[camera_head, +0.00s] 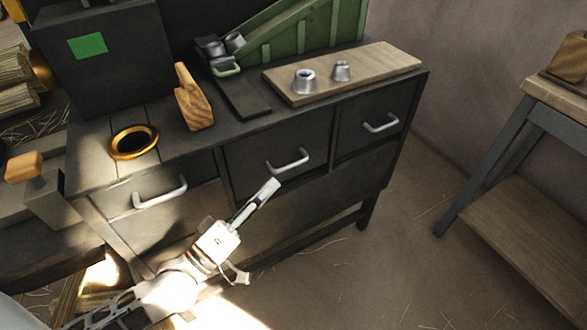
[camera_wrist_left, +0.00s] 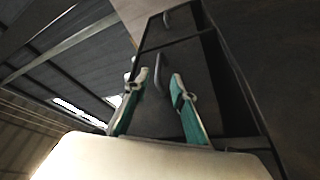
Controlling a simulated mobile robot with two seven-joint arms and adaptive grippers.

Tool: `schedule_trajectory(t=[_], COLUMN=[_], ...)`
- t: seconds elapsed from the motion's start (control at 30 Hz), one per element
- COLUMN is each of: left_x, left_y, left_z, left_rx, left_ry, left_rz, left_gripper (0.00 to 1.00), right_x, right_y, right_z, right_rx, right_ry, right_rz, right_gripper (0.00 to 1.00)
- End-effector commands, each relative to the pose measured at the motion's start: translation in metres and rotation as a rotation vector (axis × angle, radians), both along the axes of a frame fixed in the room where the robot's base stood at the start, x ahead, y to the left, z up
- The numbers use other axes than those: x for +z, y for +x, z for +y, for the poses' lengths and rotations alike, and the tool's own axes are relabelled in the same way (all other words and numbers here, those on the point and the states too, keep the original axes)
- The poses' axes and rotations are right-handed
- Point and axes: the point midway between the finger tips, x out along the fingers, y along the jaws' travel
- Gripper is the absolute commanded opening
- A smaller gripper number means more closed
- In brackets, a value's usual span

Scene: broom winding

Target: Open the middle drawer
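The middle drawer (camera_head: 255,157) is in the front of the dark workbench and looks closed. Its pale bar handle (camera_head: 288,163) faces my left gripper (camera_head: 268,190), which comes up from below and in front of it. In the left wrist view my left gripper (camera_wrist_left: 161,82) has two separated fingers with teal sides and nothing held. The handle (camera_wrist_left: 158,76) shows between the fingertips in that view. Whether the fingers reach around it is unclear; in the head view the tips look just short of it. My right gripper is not in view.
The left drawer handle (camera_head: 160,193) and right drawer handle (camera_head: 381,124) flank the middle one. On the bench top are a gold ring (camera_head: 134,141), a wooden block (camera_head: 193,98) and a board (camera_head: 365,70) with two metal cones. Open floor (camera_head: 400,250) lies to the right.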

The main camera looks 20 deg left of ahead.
Motion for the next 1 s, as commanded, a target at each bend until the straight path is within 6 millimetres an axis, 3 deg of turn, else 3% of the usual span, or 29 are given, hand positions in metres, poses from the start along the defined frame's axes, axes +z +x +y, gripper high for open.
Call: schedule_trajectory(t=[0.53, 0.93, 0.97, 1.0], left_x=[0.017, 0.019, 0.019, 0.019], left_y=[0.063, 0.072, 0.072, 0.072], left_z=[-0.021, -0.025, -0.025, -0.024], left_rx=[0.001, -0.001, 0.0, -0.001], left_ry=[-0.004, -0.002, -0.001, -0.002], left_rz=[-0.004, -0.005, -0.004, -0.005], left_gripper=[0.25, 0.25, 0.22, 0.12], right_x=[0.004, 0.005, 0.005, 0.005], right_y=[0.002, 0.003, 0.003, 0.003], right_z=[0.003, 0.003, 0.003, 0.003], right_rx=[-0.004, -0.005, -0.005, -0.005], right_ry=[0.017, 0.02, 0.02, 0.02], right_rz=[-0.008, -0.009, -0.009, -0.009], right_gripper=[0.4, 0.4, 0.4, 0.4])
